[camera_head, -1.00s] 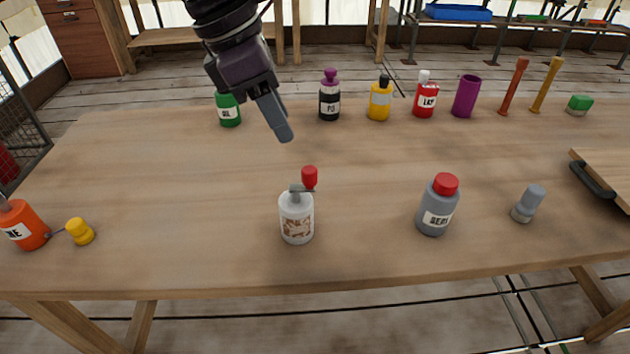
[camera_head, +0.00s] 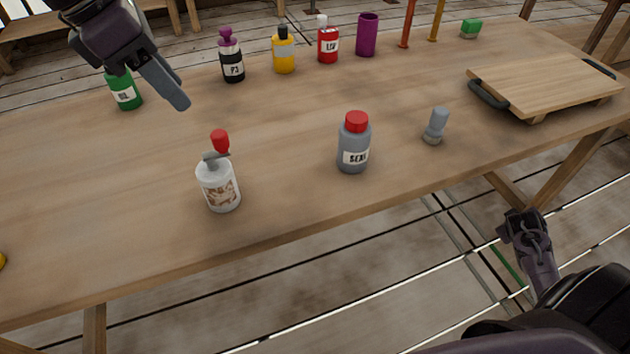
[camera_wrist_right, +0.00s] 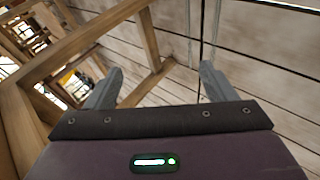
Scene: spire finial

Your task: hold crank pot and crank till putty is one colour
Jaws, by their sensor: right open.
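The crank pot (camera_head: 219,187) is a small white pot with a brown and white patch on its side. It stands upright near the table's front edge, with a grey crank on top and a red knob (camera_head: 220,141). No gripper touches it. My left gripper (camera_head: 172,88) is above the table, behind and left of the pot; its fingers overlap in this view, so its opening is unclear. My right gripper (camera_head: 516,223) is low, beyond the table's front edge at the right. In the right wrist view its fingers (camera_wrist_right: 160,85) are apart with nothing between them.
A grey bottle with a red cap (camera_head: 354,147) stands right of the pot, then a small grey piece (camera_head: 435,127) and a wooden board with dark handles (camera_head: 545,85). Several bottles, including a green one (camera_head: 124,92), line the back. Table wood is clear around the pot.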

